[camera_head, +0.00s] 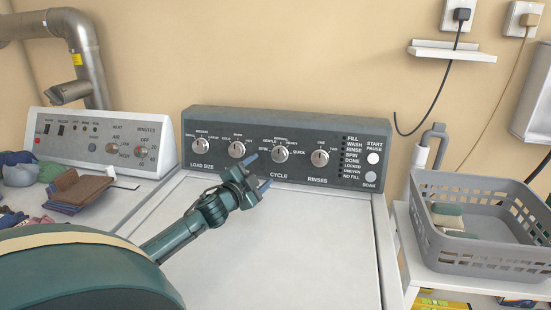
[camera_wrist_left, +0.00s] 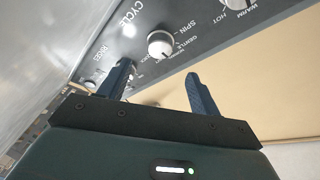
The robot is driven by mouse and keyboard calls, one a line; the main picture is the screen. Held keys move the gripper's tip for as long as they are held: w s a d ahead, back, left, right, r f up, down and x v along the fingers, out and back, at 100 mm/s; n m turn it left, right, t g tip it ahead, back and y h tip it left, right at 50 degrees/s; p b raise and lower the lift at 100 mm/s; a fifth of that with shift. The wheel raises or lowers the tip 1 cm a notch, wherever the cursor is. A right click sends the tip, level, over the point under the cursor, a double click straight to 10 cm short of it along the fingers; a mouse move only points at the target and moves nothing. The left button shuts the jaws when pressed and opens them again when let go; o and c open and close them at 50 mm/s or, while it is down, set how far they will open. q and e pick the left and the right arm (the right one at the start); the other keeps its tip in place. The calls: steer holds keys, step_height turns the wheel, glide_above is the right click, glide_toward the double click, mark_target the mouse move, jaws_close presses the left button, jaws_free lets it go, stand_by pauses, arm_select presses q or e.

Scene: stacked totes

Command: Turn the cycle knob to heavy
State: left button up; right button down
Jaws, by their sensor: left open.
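The cycle knob (camera_head: 280,153) is a round silver-white dial on the dark grey washer control panel (camera_head: 233,119), above the word CYCLE. Its printed labels include SPIN, GENTLE, NORMAL, HEAVY and QUICK; I cannot tell which one it points at. My left gripper (camera_head: 258,178) is open and empty, in front of the panel just lower left of the knob. In the left wrist view the cycle knob (camera_wrist_left: 161,44) lies beyond and between the two blue fingers (camera_wrist_left: 158,80), apart from them. My right gripper is not in view.
Neighbouring knobs are load size (camera_head: 198,146), temperature (camera_head: 237,149) and rinses (camera_head: 319,158). The start button (camera_head: 373,158) is at the panel's right. The white washer lid (camera_head: 300,240) below is clear. A grey basket (camera_head: 440,245) stands right; folded clothes (camera_head: 75,188) lie left.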

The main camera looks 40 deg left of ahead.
mark_target(277, 156)
arm_select(q)
steer(key=x, duration=0.9)
steer(key=shift+w, duration=0.1)
steer(key=shift+c, duration=0.4)
steer(key=shift+a+p, duration=0.1)
steer(key=shift+p, duration=0.2)
steer(key=c, duration=0.9)
